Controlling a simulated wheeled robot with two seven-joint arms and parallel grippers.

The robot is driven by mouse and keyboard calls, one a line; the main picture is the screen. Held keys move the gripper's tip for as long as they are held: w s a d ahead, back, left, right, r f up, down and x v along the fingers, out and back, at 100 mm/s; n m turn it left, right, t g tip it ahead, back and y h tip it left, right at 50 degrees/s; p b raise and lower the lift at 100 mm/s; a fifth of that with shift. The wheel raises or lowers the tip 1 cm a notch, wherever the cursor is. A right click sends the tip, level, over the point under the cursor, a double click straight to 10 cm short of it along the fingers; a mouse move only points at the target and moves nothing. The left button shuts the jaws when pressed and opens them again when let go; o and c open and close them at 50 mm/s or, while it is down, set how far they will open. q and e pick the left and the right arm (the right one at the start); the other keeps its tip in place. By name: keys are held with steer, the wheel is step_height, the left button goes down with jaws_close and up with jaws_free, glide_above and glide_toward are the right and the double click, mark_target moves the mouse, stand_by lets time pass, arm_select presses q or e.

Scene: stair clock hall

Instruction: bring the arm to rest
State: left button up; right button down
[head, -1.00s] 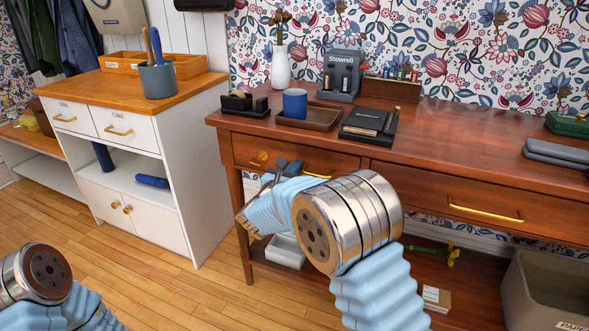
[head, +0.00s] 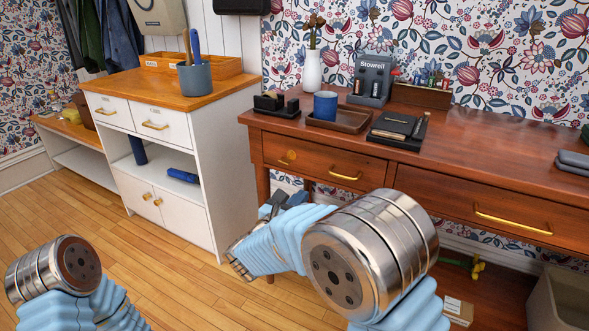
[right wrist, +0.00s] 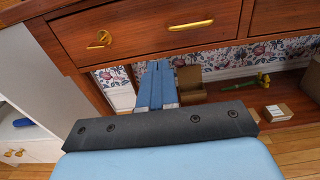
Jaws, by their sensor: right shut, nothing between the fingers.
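My right arm shows in the head view as a steel joint (head: 370,255) with pale blue sleeves. It bends toward the left, and its gripper (head: 284,203) is in front of the desk's left end, below the drawer front. In the right wrist view the gripper's blue fingers (right wrist: 156,86) lie together, shut and empty, under the drawer's lower edge. I see no contact with the desk. My left arm shows only as a steel joint (head: 55,270) and sleeve at the lower left. My left gripper is out of view.
The wooden desk (head: 470,170) stands close in front, bearing a blue mug (head: 325,105), a tray and a white vase (head: 312,72). A white cabinet (head: 190,215) is to its left. A grey bin (head: 562,300) stands at the right. Bare wooden floor (head: 150,250) lies between my arms.

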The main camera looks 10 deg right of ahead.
steer(key=s+d+f+m+g+y, duration=0.15)
steer(key=s+f+g, duration=0.25)
steer(key=f, duration=0.5)
steer(key=s+d+f+m+g+y, duration=0.1)
steer(key=s+d+f+m+g, duration=0.25)
steer(key=f, duration=0.55)
steer(key=s+d+f+m+g+y, duration=0.2)
steer(key=s+f+g, duration=0.25)
steer(key=f, duration=0.45)
steer(key=s+a+f+m+y, duration=0.2)
steer(key=s+f+m+y, duration=0.3)
steer(key=s+m, duration=0.3)
steer(key=s+a+f+m+g+y, duration=0.1)
steer(key=s+a+f+m+y, duration=0.2)
steer(key=m, duration=1.2)
steer(key=s+f+y, duration=0.2)
steer(key=s+f, duration=0.3)
steer(key=shift+s+a, duration=0.25)
